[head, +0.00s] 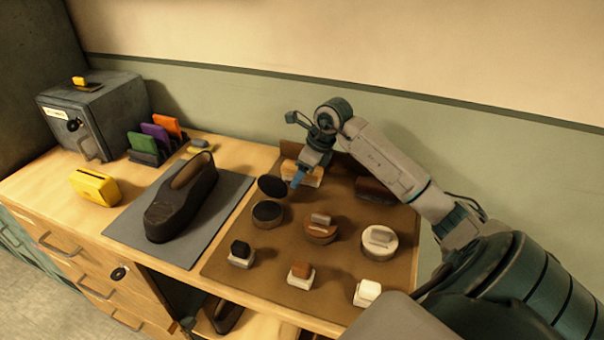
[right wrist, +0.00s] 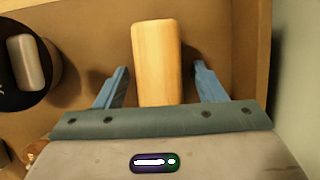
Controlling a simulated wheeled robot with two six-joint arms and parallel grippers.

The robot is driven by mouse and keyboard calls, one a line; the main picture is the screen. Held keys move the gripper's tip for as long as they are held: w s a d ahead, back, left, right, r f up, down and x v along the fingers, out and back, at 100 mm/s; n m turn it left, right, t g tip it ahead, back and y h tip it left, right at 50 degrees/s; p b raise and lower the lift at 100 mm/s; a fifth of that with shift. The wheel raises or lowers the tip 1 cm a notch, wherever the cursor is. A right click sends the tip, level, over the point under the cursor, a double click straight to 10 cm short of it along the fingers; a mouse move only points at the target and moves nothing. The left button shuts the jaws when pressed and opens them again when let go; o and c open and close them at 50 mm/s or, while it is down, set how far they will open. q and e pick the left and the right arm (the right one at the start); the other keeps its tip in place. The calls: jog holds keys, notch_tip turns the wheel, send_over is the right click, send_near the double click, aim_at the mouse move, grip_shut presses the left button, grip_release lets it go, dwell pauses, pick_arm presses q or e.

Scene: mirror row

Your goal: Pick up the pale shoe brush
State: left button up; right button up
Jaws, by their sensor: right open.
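The pale shoe brush (head: 312,178) lies at the back of the brown tray, partly hidden behind my right gripper (head: 297,180) in the head view. In the right wrist view the pale shoe brush (right wrist: 156,55) shows as a long light-wood block. My right gripper (right wrist: 160,68) is open, with one blue finger on each side of the brush's near end and a visible gap on both sides. I cannot tell how far the fingertips are above the tray. My left gripper is not in view.
A dark brush (head: 375,190) lies to the right on the brown tray (head: 268,283). Round tins, including a black one (head: 267,213), and several small blocks stand in front. A dark shoe (head: 181,205) rests on a grey mat (head: 130,228) at left. The wall rises close behind.

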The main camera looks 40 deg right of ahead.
jog(key=c, duration=1.1)
jog(key=shift+r, duration=0.15)
notch_tip(320, 180, up, 5)
jog(key=shift+r, duration=0.2)
notch_tip(320, 180, up, 4)
jog(key=shift+f+b, duration=0.1)
jog(key=shift+b, duration=0.4)
jog(key=shift+r, duration=0.55)
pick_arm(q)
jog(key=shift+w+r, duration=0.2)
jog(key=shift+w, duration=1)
pick_arm(e)
jog(key=shift+o, duration=0.7)
